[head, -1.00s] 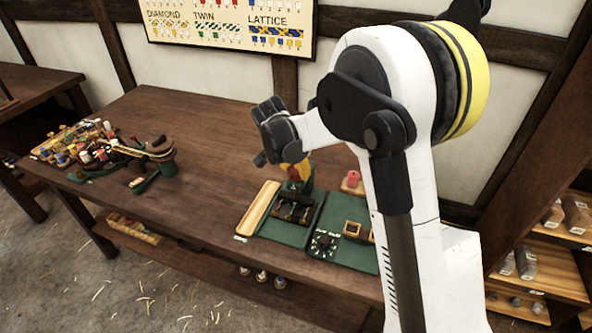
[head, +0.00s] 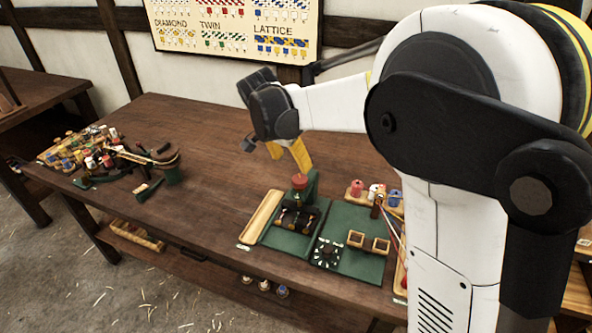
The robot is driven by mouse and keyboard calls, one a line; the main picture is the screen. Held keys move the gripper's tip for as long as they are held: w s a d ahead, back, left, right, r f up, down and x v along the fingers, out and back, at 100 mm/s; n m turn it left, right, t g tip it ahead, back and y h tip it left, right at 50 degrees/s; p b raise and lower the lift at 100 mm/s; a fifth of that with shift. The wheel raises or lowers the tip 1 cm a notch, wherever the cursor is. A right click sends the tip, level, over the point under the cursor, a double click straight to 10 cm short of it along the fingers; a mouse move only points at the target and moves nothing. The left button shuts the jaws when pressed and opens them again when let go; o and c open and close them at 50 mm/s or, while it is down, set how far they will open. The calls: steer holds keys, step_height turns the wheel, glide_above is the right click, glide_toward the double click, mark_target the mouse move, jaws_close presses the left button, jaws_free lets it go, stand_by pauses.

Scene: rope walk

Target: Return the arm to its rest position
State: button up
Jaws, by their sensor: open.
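My gripper (head: 288,158) shows in the head view as a dark wrist block with yellow fingers pointing down. It is open. No object shows between its fingers, though the near side partly hides that gap. It hangs above the brown workbench (head: 222,130), just above and left of a red-topped green stand (head: 302,183). My white arm reaches in from the right and covers the right part of the view.
Colored spools (head: 375,191) stand at right. Several bobbins (head: 80,150) crowd the left end. The bench's middle is clear.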

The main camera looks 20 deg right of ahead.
steer(key=shift+s+a+r, duration=0.15)
steer(key=shift+a+r, duration=0.05)
steer(key=shift+r, duration=0.45)
steer(key=shift+s, duration=0.1)
steer(key=s+d+r+n+t+y, duration=0.25)
steer(key=s+r+n, duration=0.2)
steer(key=s, duration=0.75)
steer(key=s+f+n+t, duration=0.1)
steer(key=s+n, duration=0.2)
steer(key=s, duration=0.4)
steer(key=s+d+f+n+t, duration=0.1)
steer(key=s+n, duration=0.2)
steer(key=s, duration=0.4)
steer(key=shift+s+f+y, duration=0.3)
steer(key=shift+s+y, duration=0.1)
steer(key=shift+y, duration=0.05)
